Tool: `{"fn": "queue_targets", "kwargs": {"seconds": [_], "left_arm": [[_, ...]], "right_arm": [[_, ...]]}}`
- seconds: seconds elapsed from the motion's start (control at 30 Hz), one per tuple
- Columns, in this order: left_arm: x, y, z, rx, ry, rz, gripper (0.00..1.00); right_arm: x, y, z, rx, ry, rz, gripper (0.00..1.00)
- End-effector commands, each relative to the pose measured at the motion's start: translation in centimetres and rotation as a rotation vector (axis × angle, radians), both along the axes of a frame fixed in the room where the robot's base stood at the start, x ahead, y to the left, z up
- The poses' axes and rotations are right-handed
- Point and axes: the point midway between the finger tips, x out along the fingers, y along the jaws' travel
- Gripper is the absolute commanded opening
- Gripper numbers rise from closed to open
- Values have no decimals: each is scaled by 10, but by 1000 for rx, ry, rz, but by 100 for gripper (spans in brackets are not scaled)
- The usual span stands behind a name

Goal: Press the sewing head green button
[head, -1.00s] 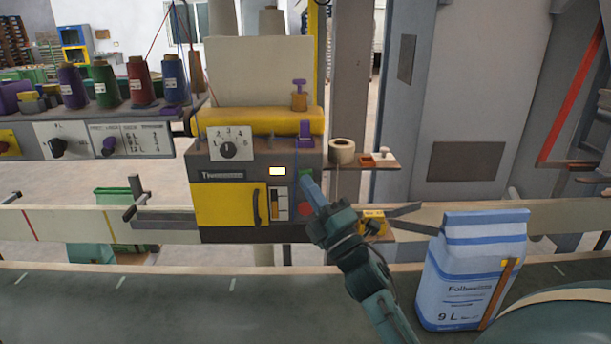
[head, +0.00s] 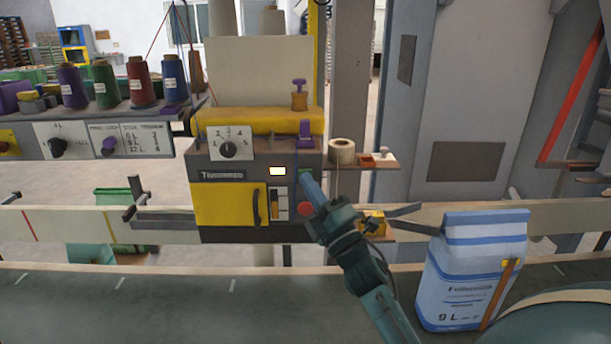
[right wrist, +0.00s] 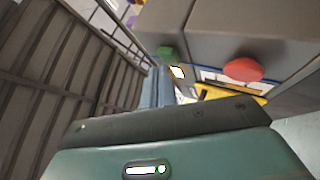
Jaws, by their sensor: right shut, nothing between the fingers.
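The sewing head (head: 224,173) is a dark grey box with a yellow door, a dial and a small lit display. Its green button (head: 306,171) shows just above my right fingertips, partly covered by them; it shows as a green block in the right wrist view (right wrist: 166,52). My right gripper (head: 308,182) is shut and empty, its blue fingers pointing up at the button. In the right wrist view the fingertips (right wrist: 154,73) end close beside the green button; I cannot tell whether they touch. My left gripper is not in view.
A red button (head: 306,208) sits just below the green one, beside my fingers. A blue and white sack (head: 468,265) stands on the belt at the right. Thread spools (head: 104,84) stand at the left. A small shelf (head: 370,160) juts out to the right.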

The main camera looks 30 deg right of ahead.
Motion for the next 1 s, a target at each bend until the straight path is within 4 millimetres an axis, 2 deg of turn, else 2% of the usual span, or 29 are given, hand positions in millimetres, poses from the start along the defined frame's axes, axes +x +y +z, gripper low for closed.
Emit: {"fn": "queue_targets", "kwargs": {"seconds": [1.0], "left_arm": [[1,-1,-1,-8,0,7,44]], "right_arm": [[7,-5,0,0,0,0,0]]}}
